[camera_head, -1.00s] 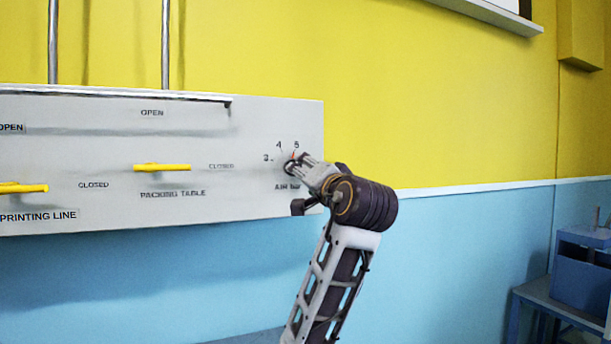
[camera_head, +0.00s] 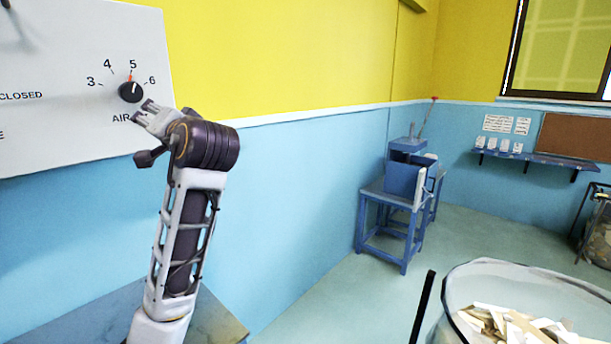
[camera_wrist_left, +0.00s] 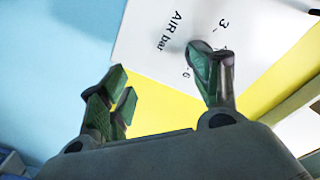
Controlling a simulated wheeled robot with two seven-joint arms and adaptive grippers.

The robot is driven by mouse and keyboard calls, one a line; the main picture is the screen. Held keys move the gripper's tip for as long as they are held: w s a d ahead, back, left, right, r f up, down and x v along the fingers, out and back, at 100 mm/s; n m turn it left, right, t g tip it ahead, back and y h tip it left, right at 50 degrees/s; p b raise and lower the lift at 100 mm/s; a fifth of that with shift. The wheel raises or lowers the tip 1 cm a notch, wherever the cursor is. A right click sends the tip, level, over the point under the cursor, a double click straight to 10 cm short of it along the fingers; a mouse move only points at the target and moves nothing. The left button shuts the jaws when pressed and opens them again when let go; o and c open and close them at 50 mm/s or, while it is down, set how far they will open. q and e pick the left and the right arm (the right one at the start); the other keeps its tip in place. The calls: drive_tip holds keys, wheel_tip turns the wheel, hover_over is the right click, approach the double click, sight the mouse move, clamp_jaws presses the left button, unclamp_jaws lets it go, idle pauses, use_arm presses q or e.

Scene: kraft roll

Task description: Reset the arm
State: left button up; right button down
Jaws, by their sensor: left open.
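My left gripper (camera_head: 143,114) is open and empty in the head view, just below and right of a black round knob (camera_head: 130,92) on a white wall panel (camera_head: 60,120). The knob sits under a dial scale showing 3, 4, 5 and 6, with a red mark by the 5. In the left wrist view the open fingers (camera_wrist_left: 164,88) are spread apart with nothing between them. The panel (camera_wrist_left: 150,45) lies beyond them there, and one finger covers part of the dial. My right gripper is not in view.
A blue stand with a machine (camera_head: 403,180) is by the wall. A clear bin of paper scraps (camera_head: 520,300) stands at lower right. A blue shelf (camera_head: 535,158) hangs on the far wall. The floor (camera_head: 330,290) between stand and bin is clear.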

use_arm(q)
wheel_tip(320, 180, down, 36)
drive_tip(key=s+d+f+m+g+h, duration=0.1)
drive_tip(key=s+d+m+g+h, duration=0.15)
drive_tip(key=h, duration=0.55)
drive_tip(key=s+d+f+g+h, duration=0.3)
drive_tip(key=s+f, duration=0.9)
drive_tip(key=s+d+f+g+h, duration=0.2)
drive_tip(key=s+d+f+g, duration=0.15)
drive_tip(key=s+f, duration=0.9)
wheel_tip(320, 180, down, 32)
drive_tip(key=s+g, duration=0.2)
drive_tip(key=s, duration=0.1)
drive_tip(key=s+a+f, duration=0.2)
drive_tip(key=s+f, duration=0.8)
drive_tip(key=s, duration=0.1)
drive_tip(key=s+a+f, duration=0.2)
drive_tip(key=s+f, duration=0.9)
drive_tip(key=shift+a+g+b, duration=0.35)
drive_tip(key=shift+g+b, duration=0.05)
drive_tip(key=shift+b, duration=0.05)
